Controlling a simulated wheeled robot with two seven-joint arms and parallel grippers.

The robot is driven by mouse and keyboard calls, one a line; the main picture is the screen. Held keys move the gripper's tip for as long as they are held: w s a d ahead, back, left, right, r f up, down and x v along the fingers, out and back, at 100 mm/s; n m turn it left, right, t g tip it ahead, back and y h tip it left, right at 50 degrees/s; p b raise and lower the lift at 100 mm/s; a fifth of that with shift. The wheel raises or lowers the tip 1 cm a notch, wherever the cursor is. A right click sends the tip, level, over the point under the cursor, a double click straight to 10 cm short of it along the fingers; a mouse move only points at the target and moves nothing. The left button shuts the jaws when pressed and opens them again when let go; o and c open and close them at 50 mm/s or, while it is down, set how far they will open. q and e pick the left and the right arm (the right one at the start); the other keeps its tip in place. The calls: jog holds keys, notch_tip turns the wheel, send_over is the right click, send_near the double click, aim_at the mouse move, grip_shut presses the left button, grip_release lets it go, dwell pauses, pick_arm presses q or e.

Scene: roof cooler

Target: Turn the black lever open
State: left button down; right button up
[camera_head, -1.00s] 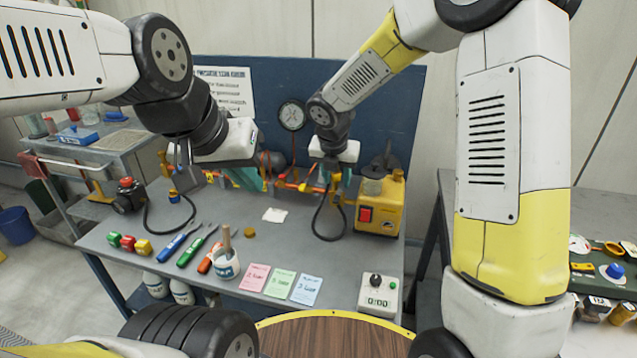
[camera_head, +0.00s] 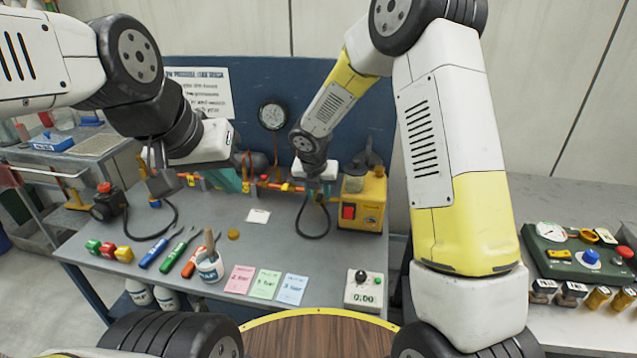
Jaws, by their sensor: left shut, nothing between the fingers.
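A run of orange and copper-coloured pipe (camera_head: 262,183) with small fittings crosses the back of the grey workbench, below a round gauge (camera_head: 272,115). I cannot make out the black lever for certain; the arms and grippers cover parts of the pipe. My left gripper (camera_head: 160,186) is shut and empty, pointing down above the back left of the bench, left of the pipe's middle. My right gripper (camera_head: 318,192) is at the right part of the pipe, just left of the yellow machine (camera_head: 374,196). Its fingers are small and dark, so their opening is unclear.
Black cables hang below both grippers.

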grip_shut()
jog(key=shift+a+m, duration=0.15)
jog(key=shift+m, duration=0.15)
jog(key=w+a+m+g+h, duration=0.3)
jog(key=w+a+m+g, duration=0.1)
jog(key=m, duration=1.2)
jog(key=shift+w+a+g+h, duration=0.15)
jog(key=shift+w+g+h, duration=0.25)
jog(key=shift+w, duration=0.75)
jog(key=shift+m, duration=0.3)
jog(key=shift+o, duration=1.3)
grip_release()
